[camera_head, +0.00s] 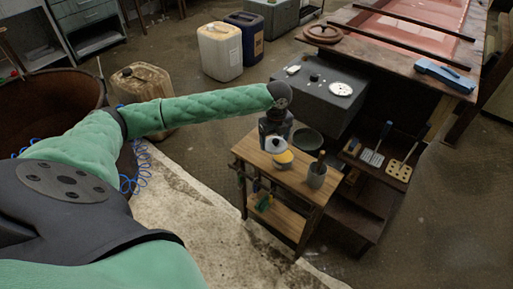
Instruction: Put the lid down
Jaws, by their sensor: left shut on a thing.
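My left gripper (276,137) is over the small wooden table and shut on a round pale lid (271,148). The lid is just below the fingers, which partly hide it. A small round yellow-topped thing (284,158) is on the table right beside and below the lid in the picture. I cannot tell whether the lid touches it. My right gripper is not in view.
The wooden table (260,163) also holds a dark round pan (308,138) and a grey cup (317,176) with utensils. A dark grey box unit (320,95) stands behind.

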